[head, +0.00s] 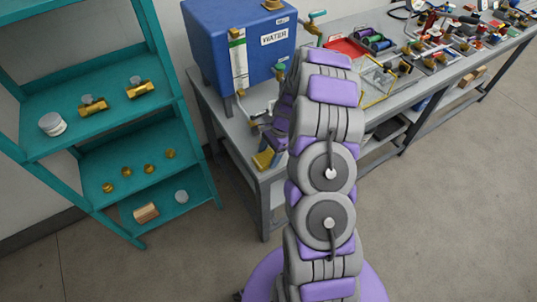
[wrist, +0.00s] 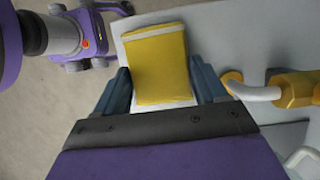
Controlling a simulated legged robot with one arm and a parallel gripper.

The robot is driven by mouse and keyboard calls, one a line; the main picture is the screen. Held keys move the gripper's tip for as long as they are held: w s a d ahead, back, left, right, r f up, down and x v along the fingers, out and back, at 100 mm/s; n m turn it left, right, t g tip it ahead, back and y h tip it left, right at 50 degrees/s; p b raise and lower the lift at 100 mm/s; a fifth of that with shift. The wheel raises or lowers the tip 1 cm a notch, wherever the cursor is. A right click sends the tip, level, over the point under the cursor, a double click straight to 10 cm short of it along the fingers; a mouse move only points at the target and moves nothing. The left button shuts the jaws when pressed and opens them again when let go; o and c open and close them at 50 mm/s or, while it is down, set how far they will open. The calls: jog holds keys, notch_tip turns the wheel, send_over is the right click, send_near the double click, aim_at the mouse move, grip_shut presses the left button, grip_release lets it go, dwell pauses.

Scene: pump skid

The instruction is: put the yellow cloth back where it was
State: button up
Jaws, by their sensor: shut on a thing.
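The yellow cloth (wrist: 158,65) is a folded rectangle with a pale stripe near one edge. In the wrist view it lies between the two blue-grey fingers of my gripper (wrist: 163,85), which is shut on it. In the head view the cloth (head: 264,159) shows as a small yellow patch near the front left corner of the grey bench (head: 246,158). My gripper (head: 270,146) is just above that corner, partly hidden by my arm. I cannot tell whether the cloth touches the bench top.
A blue water tank (head: 238,45) stands at the bench's left end. A yellow fitting with a pale curved pipe (wrist: 295,90) is right of my gripper. A red tray (head: 345,47) and several valves lie farther along. A teal shelf (head: 110,115) with brass parts stands left.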

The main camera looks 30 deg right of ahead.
jog(key=shift+d, duration=0.1)
jog(key=o, duration=0.6)
jog(key=shift+f, duration=0.1)
jog(key=o, duration=0.4)
